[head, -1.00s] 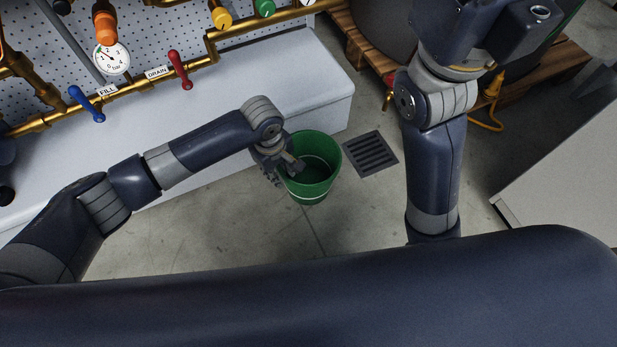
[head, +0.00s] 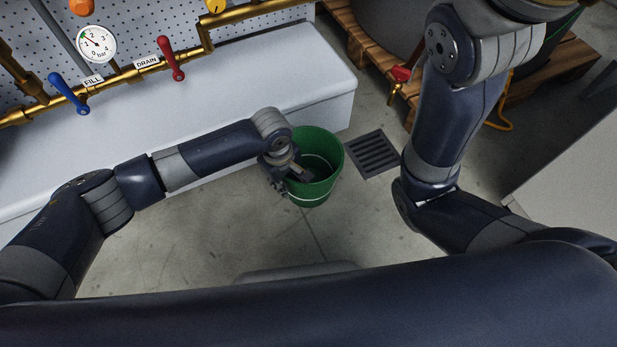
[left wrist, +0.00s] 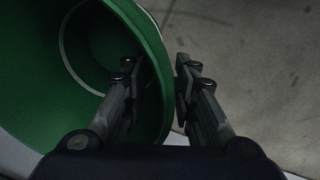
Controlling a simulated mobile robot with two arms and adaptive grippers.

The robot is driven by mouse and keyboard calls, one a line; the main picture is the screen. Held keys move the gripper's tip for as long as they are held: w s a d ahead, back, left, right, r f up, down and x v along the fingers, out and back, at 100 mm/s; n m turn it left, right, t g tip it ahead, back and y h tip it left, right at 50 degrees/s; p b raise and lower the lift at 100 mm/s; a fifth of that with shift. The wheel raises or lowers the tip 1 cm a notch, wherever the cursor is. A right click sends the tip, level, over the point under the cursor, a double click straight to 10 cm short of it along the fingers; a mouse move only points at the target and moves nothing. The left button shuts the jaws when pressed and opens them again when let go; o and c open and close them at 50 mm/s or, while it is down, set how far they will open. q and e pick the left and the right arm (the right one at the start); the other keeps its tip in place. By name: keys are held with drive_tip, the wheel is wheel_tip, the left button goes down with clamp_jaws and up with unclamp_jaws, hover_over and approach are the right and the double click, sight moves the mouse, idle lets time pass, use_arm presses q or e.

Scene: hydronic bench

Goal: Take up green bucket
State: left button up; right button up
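The green bucket (head: 328,150) stands upright on the floor in front of the pale bench. It looks empty, and a light handle wire shows across it. My left gripper (head: 295,176) is at the bucket's left near rim in the head view. In the left wrist view the bucket (left wrist: 45,95) fills the left side. The left gripper (left wrist: 160,75) is open astride the rim, one finger inside the bucket and one outside. A narrow gap shows between the outer finger and the wall. My right gripper is out of view.
A floor drain grate (head: 372,154) lies just right of the bucket. The pale bench (head: 310,80) runs behind it, with brass pipes, a blue lever (head: 68,93) and a red lever (head: 171,59) above. A wooden pallet (head: 375,50) stands at the back right.

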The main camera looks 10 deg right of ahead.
use_arm(q)
drive_tip(key=shift+f, duration=0.15)
drive_tip(key=shift+c, duration=0.5)
clamp_jaws()
drive_tip(key=shift+r, duration=0.2)
